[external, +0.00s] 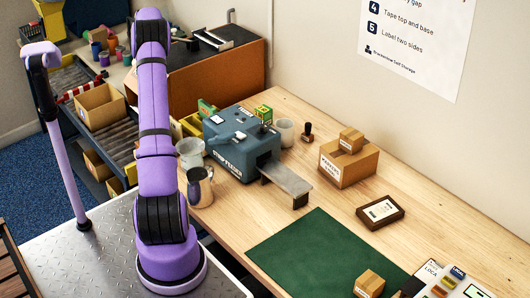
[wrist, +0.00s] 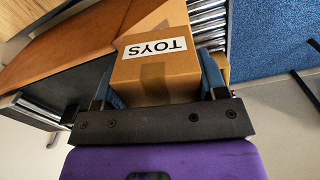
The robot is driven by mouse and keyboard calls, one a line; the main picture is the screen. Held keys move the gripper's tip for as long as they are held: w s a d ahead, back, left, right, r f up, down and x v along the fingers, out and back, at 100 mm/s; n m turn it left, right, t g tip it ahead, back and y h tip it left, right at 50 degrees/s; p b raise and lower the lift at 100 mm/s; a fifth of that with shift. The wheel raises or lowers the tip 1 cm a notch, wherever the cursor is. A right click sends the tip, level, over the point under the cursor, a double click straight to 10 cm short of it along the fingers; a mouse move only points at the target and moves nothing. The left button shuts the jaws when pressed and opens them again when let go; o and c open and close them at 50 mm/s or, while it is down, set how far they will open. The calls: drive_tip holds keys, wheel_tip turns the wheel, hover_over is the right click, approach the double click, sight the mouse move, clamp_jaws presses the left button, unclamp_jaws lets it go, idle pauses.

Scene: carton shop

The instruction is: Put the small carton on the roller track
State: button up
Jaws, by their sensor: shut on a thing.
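In the wrist view the small carton (wrist: 155,73) is brown, with a white label reading TOYS upside down. My gripper (wrist: 160,82) is shut on it, with one blue finger at each side. The roller track (wrist: 209,18) shows its grey rollers just beyond and to the right of the carton. I cannot tell whether the carton touches them. In the external view the roller track (external: 120,134) runs along the left, behind my purple arm. My gripper and the held carton cannot be made out there.
An open carton (external: 101,106) stands on the track. A brown cabinet (external: 220,80) is beside it. The middle of the mat is clear.

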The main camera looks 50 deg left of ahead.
drive_tip(key=s+a+n, duration=0.2)
drive_tip(key=s+a, duration=0.6)
drive_tip(key=s, duration=0.4)
drive_tip(key=f, duration=3.8)
drive_tip(key=shift+s+a, duration=0.15)
drive_tip(key=shift+s, duration=0.05)
drive_tip(key=shift+f, duration=0.1)
drive_tip(key=o, duration=0.9)
drive_tip(key=shift+o, duration=0.2)
wheel_tip(320, 180, up, 12)
